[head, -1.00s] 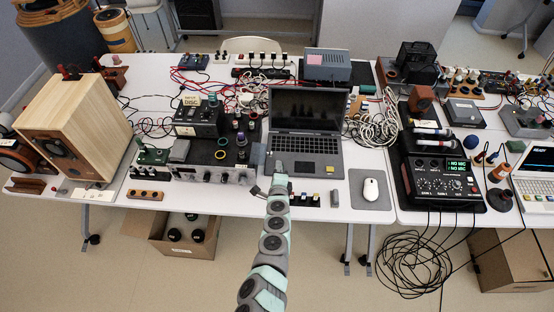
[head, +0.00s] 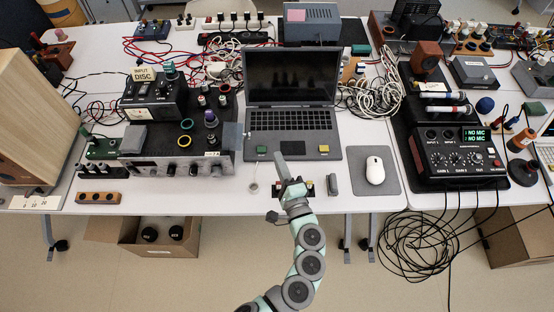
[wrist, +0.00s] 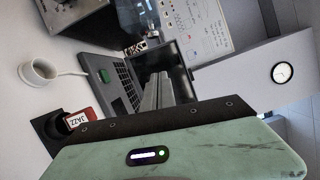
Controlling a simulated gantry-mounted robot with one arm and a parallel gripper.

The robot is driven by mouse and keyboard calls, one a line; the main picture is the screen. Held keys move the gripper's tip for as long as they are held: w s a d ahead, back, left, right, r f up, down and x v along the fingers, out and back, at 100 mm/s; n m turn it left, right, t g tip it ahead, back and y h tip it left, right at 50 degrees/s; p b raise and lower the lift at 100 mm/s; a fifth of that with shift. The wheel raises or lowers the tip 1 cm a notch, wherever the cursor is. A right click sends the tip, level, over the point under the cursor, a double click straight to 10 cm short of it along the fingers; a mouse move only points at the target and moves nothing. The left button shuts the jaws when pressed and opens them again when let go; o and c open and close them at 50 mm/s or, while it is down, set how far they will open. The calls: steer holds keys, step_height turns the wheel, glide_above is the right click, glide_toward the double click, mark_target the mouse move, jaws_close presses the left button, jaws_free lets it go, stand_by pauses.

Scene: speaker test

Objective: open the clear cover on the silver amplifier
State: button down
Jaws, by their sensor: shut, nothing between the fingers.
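The silver amplifier (head: 185,168) stands left of the laptop in the head view, its front panel with knobs facing the near table edge. Colored rings and small parts lie on top of the black unit behind that panel. In the wrist view, the shut fingers (wrist: 155,92) point toward the laptop. A grey case at the top left (wrist: 72,8) may be part of the amplifier.
The laptop (head: 291,120) stands open by my gripper. A small white cup (wrist: 40,72) and a red JAZZ block (wrist: 80,118) are near. A mouse (head: 375,170) lies to the right, a wooden block (head: 99,198) to the left. Cables (head: 368,100) crowd behind.

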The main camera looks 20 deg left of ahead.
mark_target(237, 137)
steer(key=w+a, duration=0.4)
steer(key=a, duration=0.3)
steer(key=shift+a+r, duration=0.4)
steer(key=shift+r, duration=0.05)
steer(key=shift+w, duration=0.1)
